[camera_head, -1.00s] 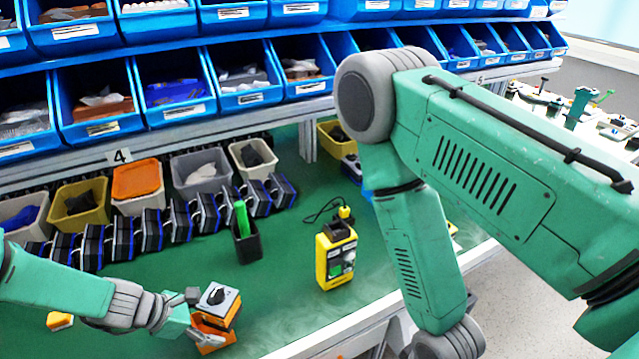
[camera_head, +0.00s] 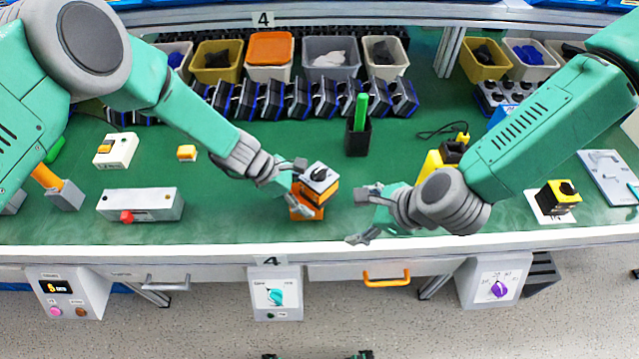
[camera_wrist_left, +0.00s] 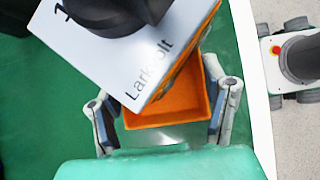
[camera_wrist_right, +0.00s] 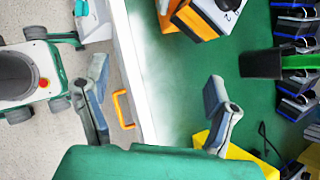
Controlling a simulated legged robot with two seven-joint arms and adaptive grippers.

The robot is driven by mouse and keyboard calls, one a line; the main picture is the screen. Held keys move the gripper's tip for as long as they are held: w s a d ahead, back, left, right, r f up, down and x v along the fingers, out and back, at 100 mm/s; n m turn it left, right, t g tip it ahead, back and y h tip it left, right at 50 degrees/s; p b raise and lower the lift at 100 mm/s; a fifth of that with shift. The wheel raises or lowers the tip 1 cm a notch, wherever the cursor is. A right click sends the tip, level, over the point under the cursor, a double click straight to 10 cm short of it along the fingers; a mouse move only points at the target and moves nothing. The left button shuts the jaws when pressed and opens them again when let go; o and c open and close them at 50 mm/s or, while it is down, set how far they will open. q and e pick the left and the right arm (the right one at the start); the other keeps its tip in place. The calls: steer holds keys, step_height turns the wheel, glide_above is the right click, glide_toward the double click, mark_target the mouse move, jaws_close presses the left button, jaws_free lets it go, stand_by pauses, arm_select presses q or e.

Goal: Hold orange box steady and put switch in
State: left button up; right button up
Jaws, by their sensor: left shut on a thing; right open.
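The orange box (camera_head: 305,211) stands on the green table near its front edge. My left gripper (camera_head: 297,188) is shut on it from the left; in the left wrist view the fingers flank the orange box (camera_wrist_left: 165,118). The switch (camera_head: 320,180), with a pale plate and black knob, sits tilted over the box. In the left wrist view the switch (camera_wrist_left: 130,45) lies askew across the box opening, not flush, and hides part of the inside. My right gripper (camera_head: 362,216) is open and empty, just right of the box, fingers pointing toward it.
A black holder (camera_head: 358,138) with a green item stands behind the box. A yellow device (camera_head: 432,166) is partly hidden behind my right arm. A grey box with a red button (camera_head: 140,204) stands to the left. Bins and a row of switches line the back.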

mark_target(325, 179)
steer(key=w+a+r+m+t, duration=0.1)
steer(key=w+a+r+m, duration=0.1)
steer(key=w+r+m, duration=0.3)
steer(key=shift+y, duration=0.4)
steer(key=x, duration=1.2)
steer(key=shift+w+d+r, duration=0.1)
steer(key=shift+w+d, duration=0.05)
steer(key=shift+w, duration=0.2)
steer(key=c, duration=1.6)
steer(key=shift+o, duration=0.2)
steer(key=shift+r, duration=0.15)
